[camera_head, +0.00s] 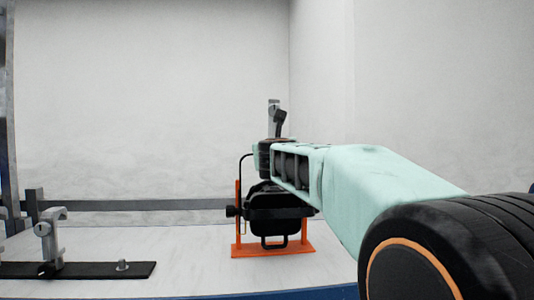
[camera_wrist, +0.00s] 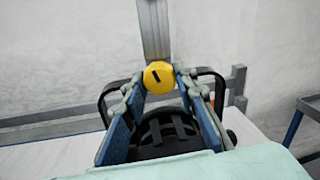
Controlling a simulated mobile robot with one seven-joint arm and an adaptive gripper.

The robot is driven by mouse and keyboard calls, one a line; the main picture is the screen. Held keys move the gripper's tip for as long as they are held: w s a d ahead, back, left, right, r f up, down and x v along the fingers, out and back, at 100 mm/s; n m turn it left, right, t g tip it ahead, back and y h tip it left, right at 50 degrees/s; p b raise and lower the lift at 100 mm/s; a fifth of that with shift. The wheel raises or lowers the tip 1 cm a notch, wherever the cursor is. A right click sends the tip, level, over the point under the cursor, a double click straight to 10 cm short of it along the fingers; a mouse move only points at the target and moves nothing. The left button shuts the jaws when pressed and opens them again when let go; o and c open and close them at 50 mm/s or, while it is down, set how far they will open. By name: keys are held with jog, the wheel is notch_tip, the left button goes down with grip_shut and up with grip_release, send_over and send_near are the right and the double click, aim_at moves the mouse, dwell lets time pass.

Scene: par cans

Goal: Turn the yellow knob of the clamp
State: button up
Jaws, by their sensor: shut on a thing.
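The yellow knob (camera_wrist: 158,77) of the clamp shows in the wrist view, round with a dark slot-like mark on its face. My gripper (camera_wrist: 160,84) is shut on the knob, with one blue-lined finger on each side. The grey metal upright (camera_wrist: 154,28) of the clamp rises behind the knob. In the head view, my gripper (camera_head: 277,122) is at the top of the grey clamp (camera_head: 273,103), above the black par can (camera_head: 275,215). My arm hides the knob there.
The par can hangs in an orange stand (camera_head: 300,250) on a pale table (camera_head: 190,250). Another grey clamp (camera_head: 50,235) stands on a black base plate (camera_head: 110,270) at the left. A grey rail (camera_head: 150,205) runs along the back. The table between the clamp plate and the stand is clear.

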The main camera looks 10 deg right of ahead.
aim_at(274, 112)
jog(key=shift+m, duration=0.5)
jog(key=o, duration=1.2)
jog(key=shift+c, duration=0.2)
notch_tip(274, 112, up, 10)
jog(key=shift+r, duration=0.1)
dwell(0.5)
